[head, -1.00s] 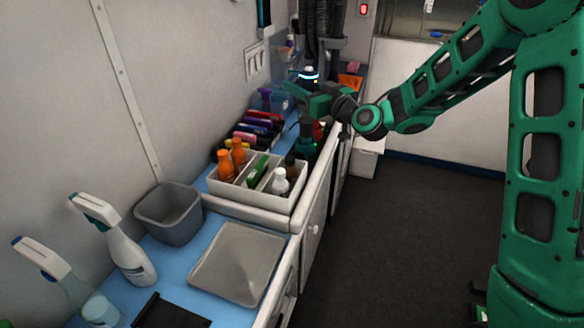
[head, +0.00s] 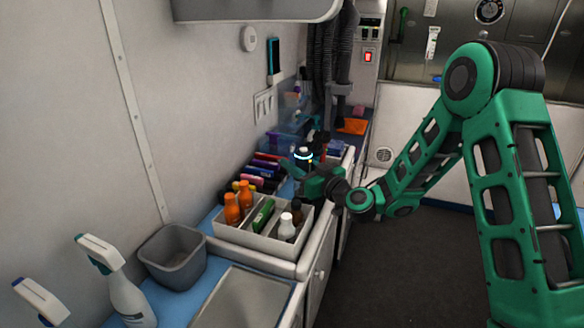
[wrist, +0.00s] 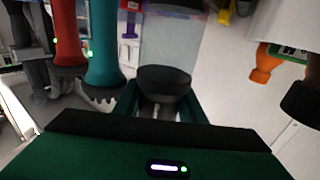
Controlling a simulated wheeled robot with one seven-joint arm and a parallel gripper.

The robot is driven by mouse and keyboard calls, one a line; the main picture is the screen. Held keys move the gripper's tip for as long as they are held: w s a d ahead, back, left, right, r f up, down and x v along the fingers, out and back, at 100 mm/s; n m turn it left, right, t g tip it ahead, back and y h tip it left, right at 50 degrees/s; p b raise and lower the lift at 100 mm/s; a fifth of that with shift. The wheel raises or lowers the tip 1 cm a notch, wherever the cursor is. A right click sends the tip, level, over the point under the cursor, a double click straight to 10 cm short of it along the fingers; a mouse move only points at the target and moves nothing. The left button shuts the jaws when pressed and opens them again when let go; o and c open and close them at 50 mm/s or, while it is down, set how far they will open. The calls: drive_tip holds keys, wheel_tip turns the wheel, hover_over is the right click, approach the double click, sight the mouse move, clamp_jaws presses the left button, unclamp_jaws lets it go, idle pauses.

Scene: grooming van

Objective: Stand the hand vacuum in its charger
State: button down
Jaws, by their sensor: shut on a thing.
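My gripper (head: 312,180) is over the counter beyond the bottle caddy. In the wrist view its green fingers (wrist: 158,108) are shut on a dark, round-ended thing (wrist: 163,80) with a pale, see-through part beyond; I take this to be the hand vacuum. In the head view my gripper and arm hide most of it. A dark body with a glowing blue-white ring (head: 303,154) shows just above my gripper; I cannot tell if it belongs to the vacuum. I cannot make out the charger for certain.
A red tool (wrist: 66,38) and a teal tool (wrist: 103,45), both with green lights, stand close left of the fingers in the wrist view. The caddy (head: 262,240) holds several bottles. A grey bin (head: 172,262) and tray (head: 240,305) are nearer. The floor at right is clear.

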drive_tip(key=shift+f, duration=0.5)
drive_tip(key=c, duration=1.2)
unclamp_jaws()
drive_tip(key=shift+o, duration=0.2)
drive_tip(key=shift+s, duration=0.1)
drive_tip(key=v, duration=1.2)
